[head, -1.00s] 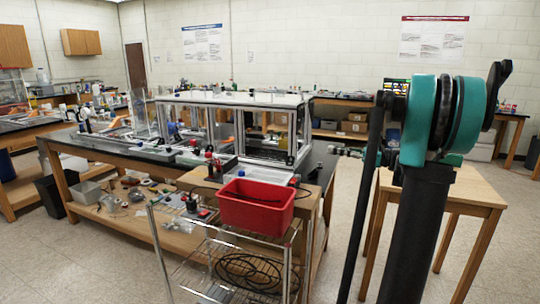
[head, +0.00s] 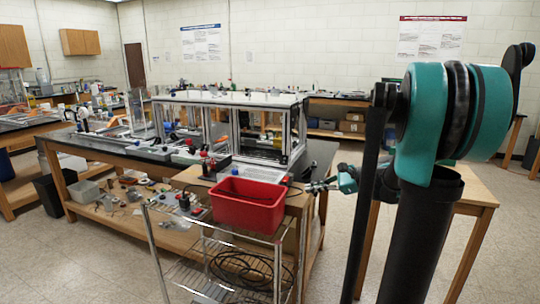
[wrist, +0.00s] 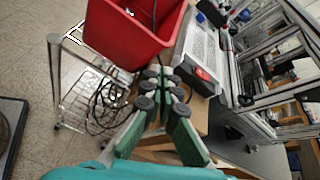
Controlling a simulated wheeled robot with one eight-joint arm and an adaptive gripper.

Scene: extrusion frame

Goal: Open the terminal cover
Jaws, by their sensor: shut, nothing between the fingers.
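I cannot clearly make out a terminal cover. A flat grey-white box (wrist: 203,55) with a red part at its near end lies beside the extrusion frame in the wrist view. It may be the terminal unit, and it also seems to show at the frame's foot in the head view (head: 254,172). The extrusion frame (head: 236,97) stands on the dark bench. My gripper (wrist: 160,74) is shut and empty, with its green fingers together. It appears above the bench corner, between the red bin and the grey box. In the head view my gripper (head: 312,187) is small and right of the bin.
A red bin (head: 246,204) stands close to my gripper, on a wire cart (head: 215,251) holding black cable. A wooden table (head: 475,190) is at the right, partly behind my arm. Open floor lies beyond the bench.

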